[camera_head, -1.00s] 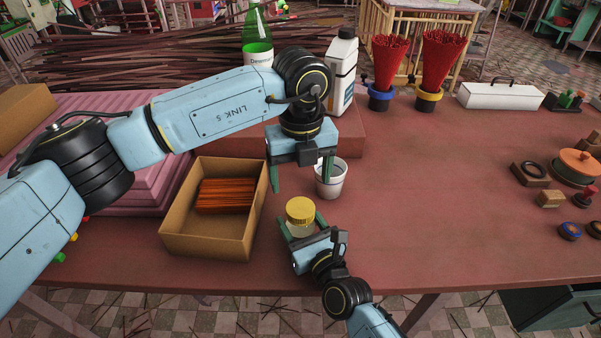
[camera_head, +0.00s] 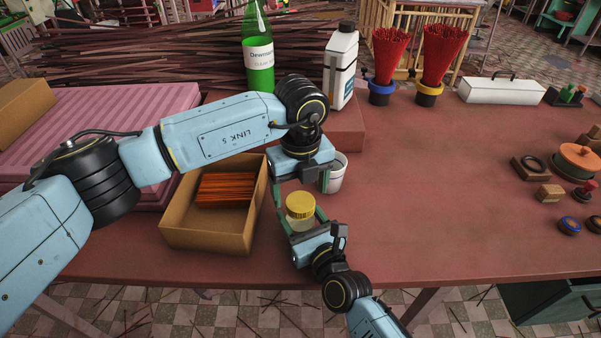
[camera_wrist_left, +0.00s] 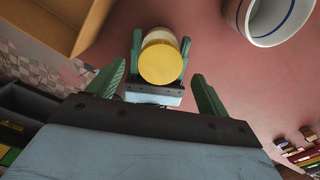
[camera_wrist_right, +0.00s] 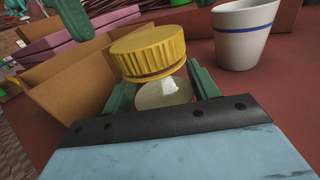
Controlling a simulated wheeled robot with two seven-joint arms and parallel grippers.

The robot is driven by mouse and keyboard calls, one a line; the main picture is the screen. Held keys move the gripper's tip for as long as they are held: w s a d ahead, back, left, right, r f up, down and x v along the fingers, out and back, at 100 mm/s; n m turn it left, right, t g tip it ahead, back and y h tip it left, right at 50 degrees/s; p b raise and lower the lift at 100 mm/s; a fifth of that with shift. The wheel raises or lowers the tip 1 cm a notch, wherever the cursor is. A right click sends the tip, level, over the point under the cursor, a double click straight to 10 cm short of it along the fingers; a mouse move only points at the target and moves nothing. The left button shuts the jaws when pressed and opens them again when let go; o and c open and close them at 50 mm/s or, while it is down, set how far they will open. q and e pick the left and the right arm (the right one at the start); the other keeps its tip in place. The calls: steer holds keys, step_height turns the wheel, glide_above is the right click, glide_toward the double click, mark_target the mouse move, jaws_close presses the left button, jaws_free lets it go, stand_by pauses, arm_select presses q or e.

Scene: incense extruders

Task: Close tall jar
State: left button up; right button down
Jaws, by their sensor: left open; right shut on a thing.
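The jar is clear glass (camera_head: 300,225) with a ribbed yellow lid (camera_head: 301,204) on its top. In the right wrist view the lid (camera_wrist_right: 148,52) looks slightly tilted over the glass body (camera_wrist_right: 165,93), with a thin reddish-brown band under its rim. I cannot tell how tightly it sits. My right gripper (camera_head: 302,219) is shut on the jar's body from the front, low at the table. My left gripper (camera_head: 302,197) is open and points down above the lid. In the left wrist view the lid (camera_wrist_left: 161,60) lies beyond the spread fingertips, apart from them.
A cardboard box (camera_head: 212,240) with orange sticks is close left of the jar. A white cup (camera_head: 337,175) with a blue band stands just behind, close to the left gripper. A green bottle (camera_head: 259,55) and white jug (camera_head: 340,70) stand behind.

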arm_select(q)
steer(key=shift+f, duration=1.35)
steer(key=shift+c, duration=0.3)
steer(key=c, duration=1)
